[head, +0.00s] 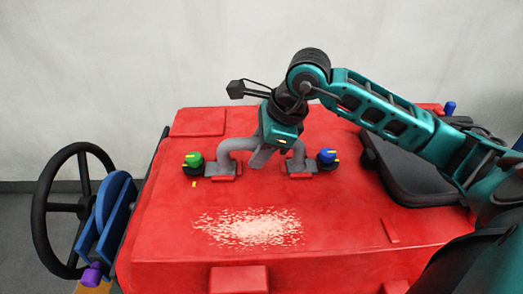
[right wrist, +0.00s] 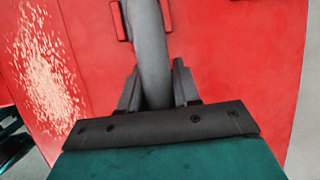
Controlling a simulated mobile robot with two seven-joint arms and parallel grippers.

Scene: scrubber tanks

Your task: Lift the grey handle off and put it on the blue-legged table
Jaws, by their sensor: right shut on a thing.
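The grey handle (head: 230,146) is an arched bar on the red tank, with its two feet at grey bracket plates between a green knob and a blue knob. My right gripper (head: 264,155) comes down from above and is shut on the middle of the bar. In the right wrist view the grey bar (right wrist: 152,50) passes between the two dark fingers (right wrist: 157,88). The gripper hides part of the bar in the head view. I cannot tell whether the feet touch their plates. The blue-legged table is not recognizable in either view.
The red tank (head: 170,230) has a pale scuffed patch (head: 250,228) in front of the handle. The green knob (head: 193,160) and blue knob (head: 327,156) stand close to the handle's ends. A black steering wheel (head: 40,210) is at the left, a black pad (head: 400,175) at the right.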

